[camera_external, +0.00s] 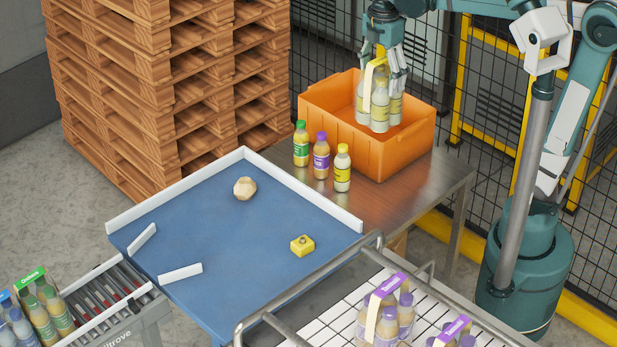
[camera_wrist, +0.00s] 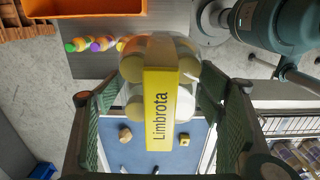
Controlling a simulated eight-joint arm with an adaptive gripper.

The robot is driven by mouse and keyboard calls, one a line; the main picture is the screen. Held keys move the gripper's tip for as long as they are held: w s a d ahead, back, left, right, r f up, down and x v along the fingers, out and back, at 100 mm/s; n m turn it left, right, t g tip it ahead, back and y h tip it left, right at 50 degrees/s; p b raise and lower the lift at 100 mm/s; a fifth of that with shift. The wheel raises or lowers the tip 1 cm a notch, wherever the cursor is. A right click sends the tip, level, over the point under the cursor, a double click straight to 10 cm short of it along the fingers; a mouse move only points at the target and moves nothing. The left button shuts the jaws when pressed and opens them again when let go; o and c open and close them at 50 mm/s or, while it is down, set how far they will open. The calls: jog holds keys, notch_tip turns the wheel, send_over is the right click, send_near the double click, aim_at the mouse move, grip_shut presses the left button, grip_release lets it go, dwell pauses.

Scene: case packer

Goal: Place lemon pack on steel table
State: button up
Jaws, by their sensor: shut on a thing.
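The lemon pack (camera_external: 379,95) is a bundle of pale bottles with a yellow carrier strip. The steel table (camera_external: 425,190) carries the crate. Its bare top shows in front and to the right of the crate.
Three single bottles with green, purple (camera_external: 321,157) and yellow caps stand on the steel table left of the crate. A blue table (camera_external: 235,235) holds a round tan object (camera_external: 244,188) and a yellow block (camera_external: 302,245). Purple packs (camera_external: 386,320) stand on the white roller surface at front.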

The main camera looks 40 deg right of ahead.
notch_tip(320, 180, down, 22)
jog(key=s+d, duration=0.1)
jog(key=d, duration=0.1)
jog(key=shift+d+f, duration=0.15)
jog(key=shift+f, duration=0.1)
dwell(0.5)
jog(key=shift+f, duration=3.05)
jog(key=shift+f, duration=2.1)
